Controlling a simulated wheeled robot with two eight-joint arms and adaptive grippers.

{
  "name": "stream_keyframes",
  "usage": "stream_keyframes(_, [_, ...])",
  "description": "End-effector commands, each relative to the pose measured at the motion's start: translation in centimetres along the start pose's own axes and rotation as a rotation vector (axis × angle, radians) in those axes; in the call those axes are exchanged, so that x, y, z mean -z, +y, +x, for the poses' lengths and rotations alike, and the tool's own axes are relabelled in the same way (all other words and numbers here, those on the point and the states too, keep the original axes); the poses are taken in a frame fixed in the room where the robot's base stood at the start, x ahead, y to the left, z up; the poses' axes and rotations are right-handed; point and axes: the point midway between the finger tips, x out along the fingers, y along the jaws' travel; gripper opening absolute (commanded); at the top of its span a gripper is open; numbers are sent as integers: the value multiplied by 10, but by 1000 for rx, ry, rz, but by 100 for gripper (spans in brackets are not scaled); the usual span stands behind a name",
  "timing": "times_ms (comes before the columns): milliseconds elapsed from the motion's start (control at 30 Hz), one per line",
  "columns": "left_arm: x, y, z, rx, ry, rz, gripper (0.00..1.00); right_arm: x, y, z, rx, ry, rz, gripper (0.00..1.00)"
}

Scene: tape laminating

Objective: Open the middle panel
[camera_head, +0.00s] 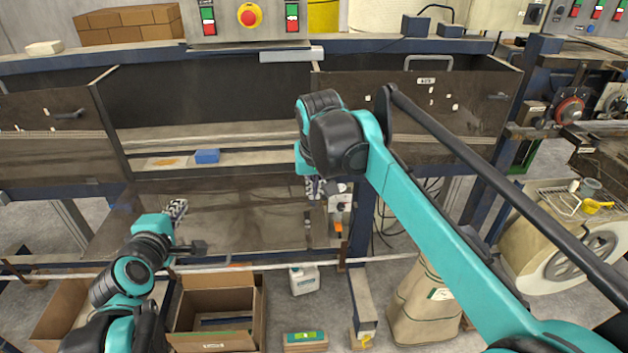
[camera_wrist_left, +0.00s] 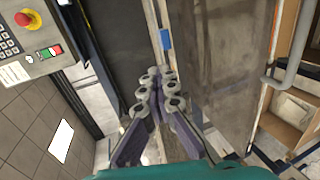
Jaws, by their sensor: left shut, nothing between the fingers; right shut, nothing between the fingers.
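The middle panel (camera_head: 240,215) is a dark brown sheet hanging low across the front of the machine, below an open bay between the left and right panels. It also shows in the left wrist view (camera_wrist_left: 225,75). My left gripper (camera_head: 179,205) is in front of the panel's left part, its fingers shut and empty; they fill the middle of the left wrist view (camera_wrist_left: 157,78). Whether it touches the panel cannot be told. My right gripper (camera_head: 315,190) is shut at the panel's right end, partly hidden by my own wrist.
A left panel (camera_head: 45,145) and a right panel (camera_head: 470,100) flank the bay. A blue block (camera_head: 207,156) lies on the bay's ledge. A control box with an emergency stop (camera_head: 249,15) hangs above. Cardboard boxes (camera_head: 215,320), a white jug (camera_head: 304,280) and a sack (camera_head: 425,305) stand on the floor.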

Motion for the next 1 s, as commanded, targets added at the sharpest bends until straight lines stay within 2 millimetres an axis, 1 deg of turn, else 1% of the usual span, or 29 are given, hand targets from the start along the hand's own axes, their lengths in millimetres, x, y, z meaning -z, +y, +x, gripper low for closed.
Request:
stream_keyframes(267, [0, 0, 0, 0, 0, 0, 1, -1, 0, 1, 0, 5, 0, 0])
stream_keyframes(300, [0, 0, 0, 0, 0, 0, 12, -1, 0, 1, 0, 5, 0, 0])
stream_keyframes(367, [0, 0, 0, 0, 0, 0, 27, -1, 0, 1, 1, 5, 0, 0])
stream_keyframes(400, [0, 0, 0, 0, 0, 0, 31, -1, 0, 1, 1, 5, 0, 0])
stream_keyframes(767, [0, 0, -1, 0, 0, 0, 31, -1, 0, 1, 1, 4, 0, 0])
stream_keyframes(867, [0, 0, -7, 0, 1, -1, 31, -1, 0, 1, 1, 4, 0, 0])
stream_keyframes(1000, [0, 0, -26, 1, 1, -2, 31, -1, 0, 1, 1, 4, 0, 0])
